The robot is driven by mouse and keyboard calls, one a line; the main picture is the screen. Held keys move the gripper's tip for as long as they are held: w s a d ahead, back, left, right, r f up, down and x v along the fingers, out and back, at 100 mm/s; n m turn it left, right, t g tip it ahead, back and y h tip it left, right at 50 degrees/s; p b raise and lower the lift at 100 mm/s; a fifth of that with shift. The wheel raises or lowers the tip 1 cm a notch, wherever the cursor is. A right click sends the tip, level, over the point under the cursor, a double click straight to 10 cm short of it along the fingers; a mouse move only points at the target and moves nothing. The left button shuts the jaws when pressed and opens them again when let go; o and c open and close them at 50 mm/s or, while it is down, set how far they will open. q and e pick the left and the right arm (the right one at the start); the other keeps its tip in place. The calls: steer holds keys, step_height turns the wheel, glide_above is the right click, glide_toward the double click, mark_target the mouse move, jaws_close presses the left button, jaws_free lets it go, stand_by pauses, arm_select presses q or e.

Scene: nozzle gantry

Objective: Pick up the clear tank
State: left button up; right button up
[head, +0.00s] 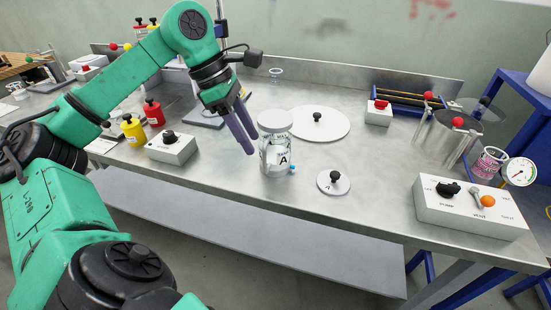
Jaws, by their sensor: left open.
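The clear tank (277,158) is a see-through jar with a white lid and the letter A on its side. It stands upright on the steel bench, near the middle of the head view, with a small blue fitting low on its right side. My left gripper (247,130) is open, with purple fingers pointing down, just left of the tank and near the height of its lid. Nothing shows between the fingers, and I cannot tell whether they touch the tank. My right gripper is not in view.
A small white disc (333,182) with a black knob lies right of the tank, and a larger one (318,124) lies behind it. A grey switch box (172,148) and red and yellow bottles stand left. A control panel (468,208) sits at the right front.

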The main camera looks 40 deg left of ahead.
mark_target(265, 173)
arm_select(q)
steer(key=x, duration=0.7)
steer(key=shift+w+d+b, duration=0.15)
steer(key=shift+d+b, duration=0.15)
steer(key=shift+r, duration=0.1)
jaws_close()
stand_by(0.8)
